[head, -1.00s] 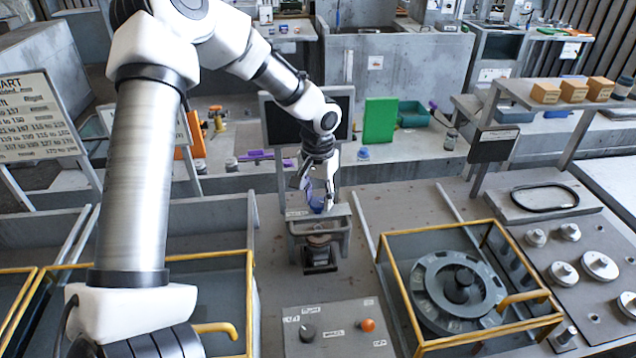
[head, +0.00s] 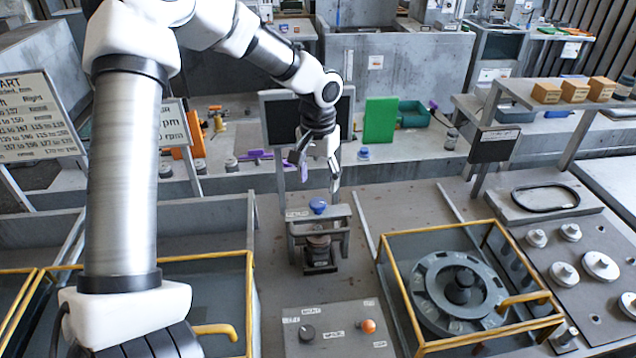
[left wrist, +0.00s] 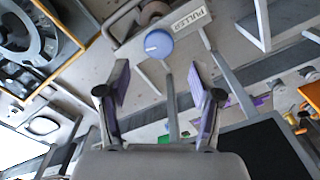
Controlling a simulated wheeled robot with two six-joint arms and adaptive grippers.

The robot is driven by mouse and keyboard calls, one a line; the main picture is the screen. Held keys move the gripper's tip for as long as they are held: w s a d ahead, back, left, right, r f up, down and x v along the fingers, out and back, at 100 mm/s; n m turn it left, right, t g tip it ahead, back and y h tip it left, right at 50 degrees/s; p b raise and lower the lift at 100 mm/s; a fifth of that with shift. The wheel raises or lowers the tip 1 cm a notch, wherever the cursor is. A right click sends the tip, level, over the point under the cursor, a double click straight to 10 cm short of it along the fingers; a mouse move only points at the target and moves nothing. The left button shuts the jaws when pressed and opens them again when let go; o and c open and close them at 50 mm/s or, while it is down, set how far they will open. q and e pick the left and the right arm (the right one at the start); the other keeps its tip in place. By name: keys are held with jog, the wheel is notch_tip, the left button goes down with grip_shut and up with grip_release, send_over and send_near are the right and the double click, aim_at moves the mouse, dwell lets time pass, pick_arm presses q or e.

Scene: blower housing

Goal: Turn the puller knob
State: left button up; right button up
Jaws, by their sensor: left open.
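The puller knob (head: 318,205) is a small blue round knob on top of the grey puller frame (head: 320,238) in the middle of the bench. In the left wrist view the blue knob (left wrist: 158,43) shows beside a label reading PULLER, beyond the fingertips. My left gripper (head: 318,180) is above the knob and apart from it. Its purple-padded fingers (left wrist: 160,80) are spread open with nothing between them. My right gripper is not in view.
A control box (head: 335,330) with a black dial and an orange button sits in front of the puller. A yellow-edged enclosure (head: 390,268) with a grey rotor stands at right. A dark monitor (head: 283,118) and a green panel (head: 380,120) are behind.

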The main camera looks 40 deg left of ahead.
aim_at(318, 201)
pick_arm(q)
notch_tip(318, 201, up, 6)
jog(key=shift+r, duration=0.15)
dwell(0.5)
